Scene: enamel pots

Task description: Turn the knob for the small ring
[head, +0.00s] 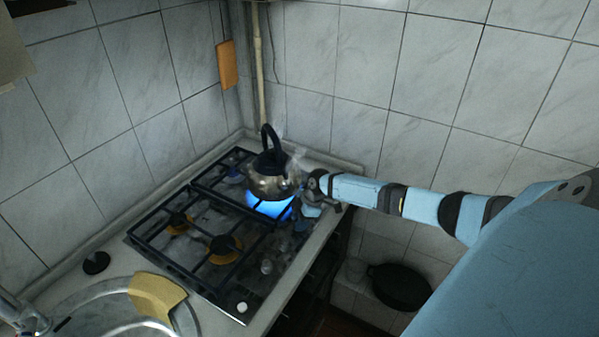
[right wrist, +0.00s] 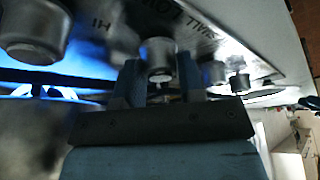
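My right gripper (head: 318,200) is at the right edge of the gas stove (head: 195,245), just right of the kettle. In the right wrist view its two fingers (right wrist: 165,85) stand either side of a round metal knob (right wrist: 158,55). A narrow gap shows beside the knob, so the fingers look open around it; contact is not clear. Upside-down lettering is printed beside this knob, partly cut off. A larger knob (right wrist: 33,35) is at the left and a smaller one (right wrist: 239,82) at the right. My left gripper is out of view.
A steaming metal kettle (head: 268,183) sits over a lit blue flame (head: 272,208), close to my right gripper. Other burners (head: 224,245) show no flame. A sink (head: 105,313) with a yellow cloth (head: 156,296) is at lower left. A dark pan (head: 400,286) is at lower right.

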